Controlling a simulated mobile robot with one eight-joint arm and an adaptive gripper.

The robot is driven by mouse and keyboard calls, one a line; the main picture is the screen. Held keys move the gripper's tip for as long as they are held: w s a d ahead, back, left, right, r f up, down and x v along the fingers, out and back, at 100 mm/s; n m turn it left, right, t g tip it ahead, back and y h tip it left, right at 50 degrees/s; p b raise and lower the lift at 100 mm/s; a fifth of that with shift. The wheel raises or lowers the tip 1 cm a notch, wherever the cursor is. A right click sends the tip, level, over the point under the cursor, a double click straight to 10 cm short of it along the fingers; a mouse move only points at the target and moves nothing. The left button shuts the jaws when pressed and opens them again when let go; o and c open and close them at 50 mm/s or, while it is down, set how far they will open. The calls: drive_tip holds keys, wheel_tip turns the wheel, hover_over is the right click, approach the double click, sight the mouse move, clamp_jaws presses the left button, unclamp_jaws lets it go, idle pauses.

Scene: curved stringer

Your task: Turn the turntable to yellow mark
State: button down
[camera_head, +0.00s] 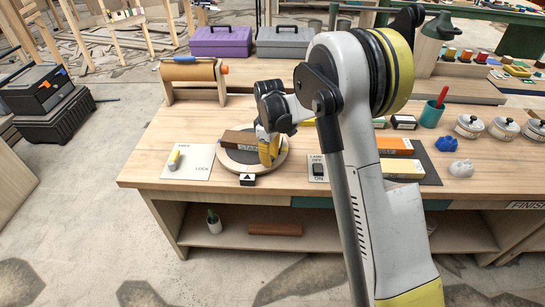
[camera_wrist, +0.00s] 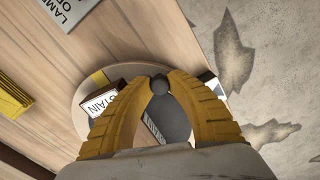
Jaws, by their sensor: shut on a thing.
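The round turntable (camera_head: 240,169) lies on the workbench near its front edge and also shows in the wrist view (camera_wrist: 82,100). A brown block with a white STAIN label (camera_wrist: 101,104) stands on it. The yellow mark (camera_wrist: 99,78) is on the rim beside that block, on the left in the wrist view. A black block with a triangle pointer (camera_head: 248,180) stands at the turntable's front; its edge shows at the right of the wrist view. My gripper (camera_wrist: 158,84) has its yellow fingertips closed around a dark round knob (camera_wrist: 159,83) over the turntable. The fingers hide part of the disc.
A lamp switch plate (camera_head: 317,170) lies to the right. A roller stand (camera_head: 190,78) is behind left. Boxes and white pots (camera_head: 469,125) occupy the right side.

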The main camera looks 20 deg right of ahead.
sight(226, 160)
drive_tip(key=shift+s+a+m, duration=0.15)
drive_tip(key=shift+a+m, duration=0.45)
drive_tip(key=shift+a, duration=0.05)
drive_tip(key=shift+s+a+m, duration=0.15)
drive_tip(key=shift+a+m, duration=1.45)
drive_tip(key=shift+w+a+m, duration=0.15)
drive_tip(key=shift+a+m, duration=1.05)
drive_tip(key=shift+w+a+m+p, duration=0.2)
drive_tip(key=shift+a+m, duration=0.25)
drive_tip(key=shift+a, duration=0.05)
drive_tip(key=shift+w+a+m+p, duration=0.15)
drive_tip(key=shift+a+m, duration=0.3)
drive_tip(key=shift+w+a+m, duration=0.55)
drive_tip(key=shift+a+m, duration=0.25)
drive_tip(key=shift+m, duration=0.15)
drive_tip(key=shift+w+a+m, duration=0.55)
drive_tip(key=shift+a+m, duration=0.25)
drive_tip(key=shift+m, duration=0.15)
drive_tip(key=shift+w+a+m+p, duration=0.25)
drive_tip(key=shift+w+a+m, duration=0.3)
drive_tip(key=shift+w+m, duration=0.3)
drive_tip(key=shift+w+a+m+p, duration=0.2)
drive_tip(key=shift+w+a+m, duration=0.4)
drive_tip(key=shift+m, duration=0.45)
drive_tip(key=shift+w, duration=0.15)
